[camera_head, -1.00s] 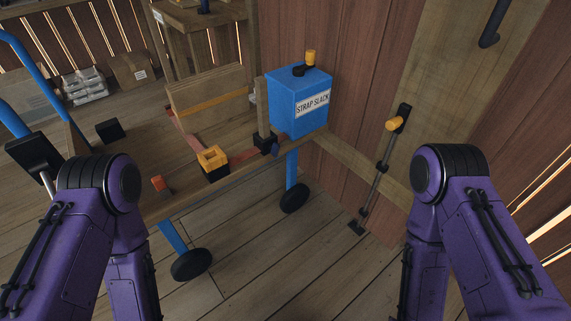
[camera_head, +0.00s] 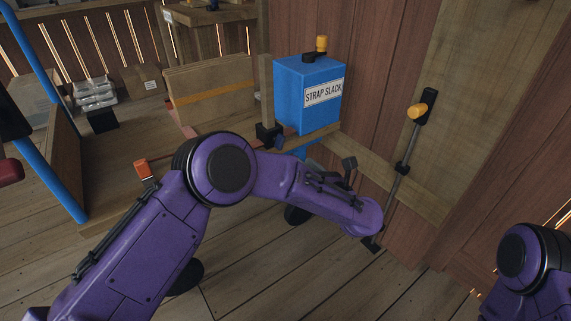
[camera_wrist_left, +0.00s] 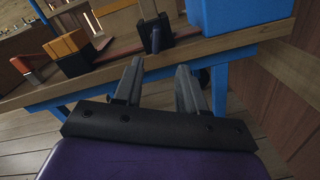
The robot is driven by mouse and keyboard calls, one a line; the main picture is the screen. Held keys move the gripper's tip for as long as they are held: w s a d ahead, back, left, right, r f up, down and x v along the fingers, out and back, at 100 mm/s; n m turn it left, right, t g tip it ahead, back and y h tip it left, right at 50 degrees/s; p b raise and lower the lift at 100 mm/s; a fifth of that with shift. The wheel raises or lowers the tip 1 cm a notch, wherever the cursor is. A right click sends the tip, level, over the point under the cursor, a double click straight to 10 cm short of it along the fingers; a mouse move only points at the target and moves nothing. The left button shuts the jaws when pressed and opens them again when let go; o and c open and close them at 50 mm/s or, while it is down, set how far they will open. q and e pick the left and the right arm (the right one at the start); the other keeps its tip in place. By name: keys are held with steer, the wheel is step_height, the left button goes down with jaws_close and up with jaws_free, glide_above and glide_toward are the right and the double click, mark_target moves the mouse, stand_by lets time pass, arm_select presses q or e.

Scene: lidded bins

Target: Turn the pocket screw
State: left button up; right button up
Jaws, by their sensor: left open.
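A black pocket bracket (camera_head: 267,133) sits at the foot of an upright wooden stake on the cart's near side. The bracket also shows in the left wrist view (camera_wrist_left: 156,35), straight ahead of the fingers. My left gripper (camera_wrist_left: 159,76) is open and empty, its two dark fingers apart, short of the bracket and not visibly touching it. In the head view my left arm reaches across the cart's front, and its fingers are mostly hidden. My right gripper is out of frame.
A blue box labelled STRAP SLACK (camera_head: 306,97) stands right of the bracket. An orange-and-black block (camera_wrist_left: 67,50) sits on the cart to the left. A rod with a yellow knob (camera_head: 417,111) is on the wall at right. The cart's wooden edge (camera_wrist_left: 120,78) runs below the bracket.

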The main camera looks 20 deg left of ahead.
mark_target(283, 143)
arm_select(q)
steer(key=shift+n+g, duration=0.5)
steer(key=shift+n, duration=0.4)
steer(key=b+x, duration=0.1)
steer(key=x, duration=0.2)
steer(key=b+x, duration=0.1)
steer(key=x, duration=0.2)
steer(key=r+b+x, duration=0.1)
steer(key=x, duration=0.2)
steer(key=shift+w+a, duration=0.2)
steer(key=shift+w+a+r, duration=0.15)
steer(key=shift+w+a, duration=0.1)
steer(key=shift+a, duration=0.05)
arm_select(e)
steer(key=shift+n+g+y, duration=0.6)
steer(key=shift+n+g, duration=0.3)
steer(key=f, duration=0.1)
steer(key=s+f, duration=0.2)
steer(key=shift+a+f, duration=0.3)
arm_select(q)
jaws_close()
